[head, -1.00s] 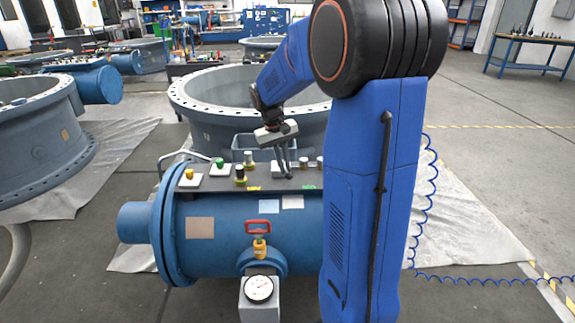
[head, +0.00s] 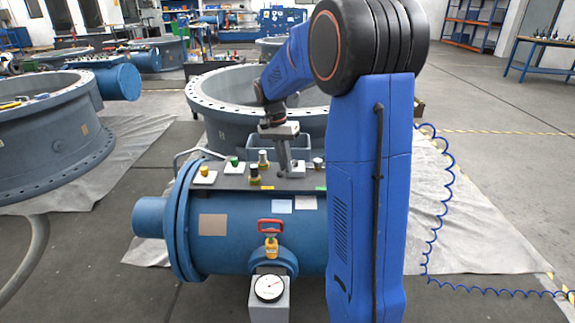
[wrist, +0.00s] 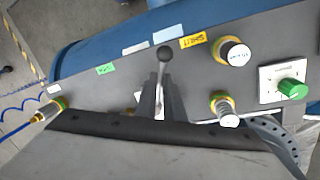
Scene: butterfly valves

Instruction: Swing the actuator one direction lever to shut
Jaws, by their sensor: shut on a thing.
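The blue actuator cylinder (head: 235,255) carries a grey top panel (head: 232,181) with controls on it. My gripper (head: 285,172) reaches down to the panel, left of my arm column. In the wrist view its two fingers (wrist: 160,100) are shut on the direction lever (wrist: 163,70), a thin metal rod with a dark ball knob. A white plate shows partly between and behind the fingers. A yellow label (wrist: 193,40) lies right of the knob and a green label (wrist: 105,68) lies left of it. Their lettering is too small to read surely. The lever's base is mostly hidden.
A large flanged valve ring (head: 215,115) stands behind. Floor at right is open, with a blue coiled hose.

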